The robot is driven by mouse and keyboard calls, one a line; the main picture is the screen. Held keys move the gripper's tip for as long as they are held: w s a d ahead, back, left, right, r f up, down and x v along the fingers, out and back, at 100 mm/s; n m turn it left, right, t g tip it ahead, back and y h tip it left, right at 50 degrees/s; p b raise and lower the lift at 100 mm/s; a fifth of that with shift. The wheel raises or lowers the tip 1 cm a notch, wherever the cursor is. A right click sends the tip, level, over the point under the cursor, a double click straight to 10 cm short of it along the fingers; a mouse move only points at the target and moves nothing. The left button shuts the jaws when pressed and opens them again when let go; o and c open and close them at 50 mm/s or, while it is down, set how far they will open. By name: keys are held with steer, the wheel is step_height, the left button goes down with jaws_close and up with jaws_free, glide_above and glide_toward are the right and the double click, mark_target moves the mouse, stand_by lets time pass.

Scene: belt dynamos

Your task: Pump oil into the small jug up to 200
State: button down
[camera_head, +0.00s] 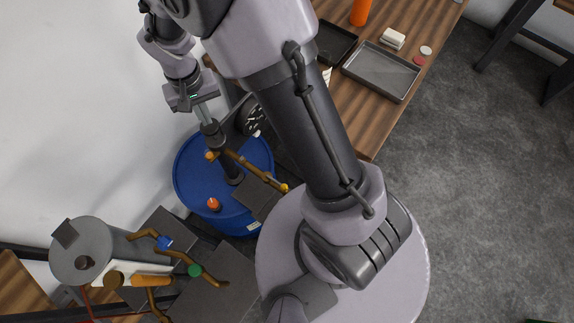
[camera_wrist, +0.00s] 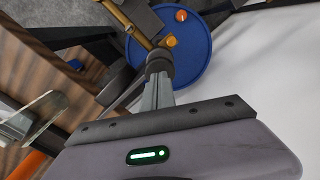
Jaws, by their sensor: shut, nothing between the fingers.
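A blue drum (camera_head: 187,180) stands by the white wall, and it also shows in the wrist view (camera_wrist: 200,52). A dark pump column (camera_head: 229,164) rises from its lid. A brass spout pipe (camera_head: 250,168) runs off it to the lower right, above a dark square plate (camera_head: 260,198). The pump's dark top (camera_head: 210,134) lies at the fingertips of my gripper (camera_head: 205,119). In the wrist view my gripper (camera_wrist: 158,92) is shut, its tips close to the dark top (camera_wrist: 160,63); contact is unclear. I cannot make out the small jug or any oil level.
A dial (camera_head: 252,118) stands beside the pump. A wooden table (camera_head: 370,125) holds a grey metal tray (camera_head: 383,70), a dark tray (camera_head: 333,43) and an orange bottle (camera_head: 361,11). A grey tank (camera_head: 91,252) with brass pipes stands lower left.

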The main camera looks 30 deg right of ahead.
steer(key=shift+f+b, duration=2.05)
steer(key=shift+f, duration=0.45)
step_height(320, 180, up, 9)
steer(key=p, duration=0.6)
steer(key=shift+p, duration=0.4)
steer(key=shift+f, duration=0.15)
step_height(320, 180, up, 18)
steer(key=p, duration=0.3)
steer(key=shift+f+p, duration=0.25)
steer(key=shift+p, duration=0.15)
step_height(320, 180, down, 21)
steer(key=b, duration=0.7)
steer(key=shift+f+b, duration=0.1)
steer(key=shift+b, duration=0.3)
